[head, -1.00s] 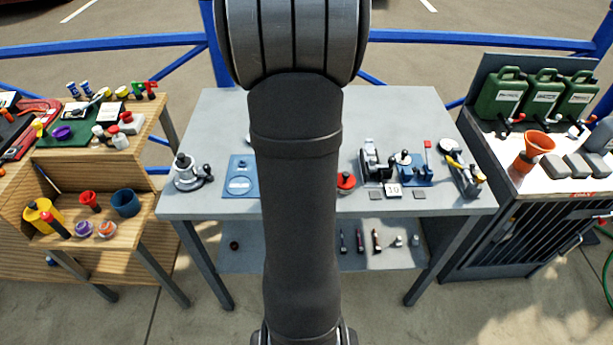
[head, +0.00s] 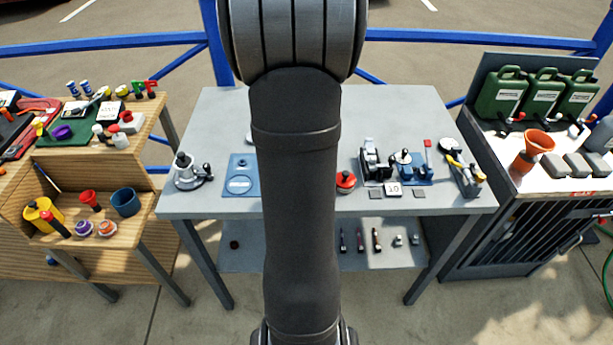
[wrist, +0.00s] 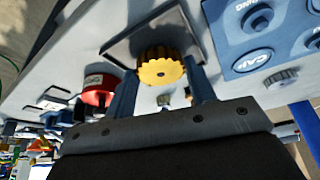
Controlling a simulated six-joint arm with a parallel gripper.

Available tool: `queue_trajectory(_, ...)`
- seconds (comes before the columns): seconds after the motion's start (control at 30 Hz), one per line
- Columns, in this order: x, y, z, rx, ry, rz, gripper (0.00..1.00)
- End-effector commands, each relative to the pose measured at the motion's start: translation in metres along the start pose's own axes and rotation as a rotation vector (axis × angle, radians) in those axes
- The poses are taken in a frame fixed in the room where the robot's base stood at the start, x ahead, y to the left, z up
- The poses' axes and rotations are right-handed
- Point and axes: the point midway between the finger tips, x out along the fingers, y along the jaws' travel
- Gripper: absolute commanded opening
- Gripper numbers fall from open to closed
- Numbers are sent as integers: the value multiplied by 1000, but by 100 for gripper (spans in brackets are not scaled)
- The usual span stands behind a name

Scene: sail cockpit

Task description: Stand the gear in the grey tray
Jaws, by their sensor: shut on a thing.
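The gear (wrist: 162,68) is yellow and toothed and shows in the wrist view between the fingertips of my gripper (wrist: 163,84). My gripper is shut on it, with one blue-grey finger on each side. The grey tray (wrist: 150,33), a shallow square with a dark rim, is right behind the gear in this view. I cannot tell whether the gear touches the tray floor. In the head view my arm hides the gripper, the gear and the tray.
A red round part (wrist: 98,92) is left of the gear. A blue board (wrist: 262,35) with labelled spots and a small knurled metal part (wrist: 282,78) are to the right. The grey table (head: 215,120) also holds a metal stand (head: 187,172) and several fixtures at right.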

Motion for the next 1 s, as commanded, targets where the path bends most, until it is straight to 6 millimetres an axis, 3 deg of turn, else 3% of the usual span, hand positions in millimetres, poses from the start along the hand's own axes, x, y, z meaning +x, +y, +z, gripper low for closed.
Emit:
queue_trajectory(0.13, 3, 0, 1, 0, 0, 0, 23)
queue_trajectory(0.17, 3, 0, 1, 1, 0, -1, 56)
queue_trajectory(0.2, 3, 0, 1, 1, 1, -1, 59)
queue_trajectory(0.53, -1, 0, 1, 0, 1, 0, 59)
queue_trajectory(1.0, -38, 0, 0, 0, 3, -1, 59)
